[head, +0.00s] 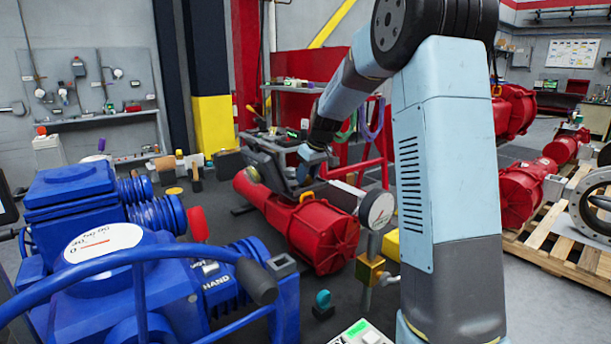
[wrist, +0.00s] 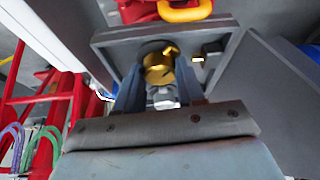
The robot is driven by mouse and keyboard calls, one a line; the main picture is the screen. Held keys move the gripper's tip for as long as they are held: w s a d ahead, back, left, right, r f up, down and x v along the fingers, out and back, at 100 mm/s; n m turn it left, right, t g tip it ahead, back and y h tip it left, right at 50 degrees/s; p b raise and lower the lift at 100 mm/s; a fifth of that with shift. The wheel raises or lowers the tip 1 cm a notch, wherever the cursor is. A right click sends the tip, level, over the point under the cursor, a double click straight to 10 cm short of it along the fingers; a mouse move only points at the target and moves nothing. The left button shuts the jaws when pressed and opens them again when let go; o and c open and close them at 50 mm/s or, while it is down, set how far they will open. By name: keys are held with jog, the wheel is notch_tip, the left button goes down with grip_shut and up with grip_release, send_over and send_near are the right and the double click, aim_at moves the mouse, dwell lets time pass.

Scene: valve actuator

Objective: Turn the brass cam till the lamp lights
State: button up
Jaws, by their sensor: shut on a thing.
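The brass cam (wrist: 158,66) shows in the wrist view, on a silver shaft end or nut (wrist: 165,98) inside a grey open housing (wrist: 108,38). A small lobe points to its upper right. My gripper (wrist: 160,84) has one finger on each side of the cam and is shut on it. In the head view my gripper (head: 308,172) reaches down to the dark grey housing (head: 268,165) on a red actuator (head: 320,235); the cam and fingertips are hidden there. I cannot make out the lamp or whether it is lit.
A small dark block with a brass tip (wrist: 208,50) sits right of the cam. A yellow ring (wrist: 185,11) lies beyond the housing. In the head view, a blue actuator with a handwheel (head: 100,240) fills the left, and a pressure gauge (head: 377,210) stands near my arm.

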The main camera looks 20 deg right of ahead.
jog(key=m, duration=0.1)
jog(key=m+h, duration=0.1)
jog(key=m, duration=0.1)
jog(key=m+h, duration=0.1)
jog(key=m, duration=0.1)
jog(key=shift+a, duration=0.25)
jog(key=shift+m+h, duration=0.8)
jog(key=shift+m, duration=1.6)
jog(key=o, duration=1)
jog(key=shift+o, duration=0.2)
jog(key=v, duration=1.3)
jog(key=shift+s+a+r, duration=0.15)
jog(key=shift+s+r, duration=0.05)
jog(key=shift+r, duration=0.05)
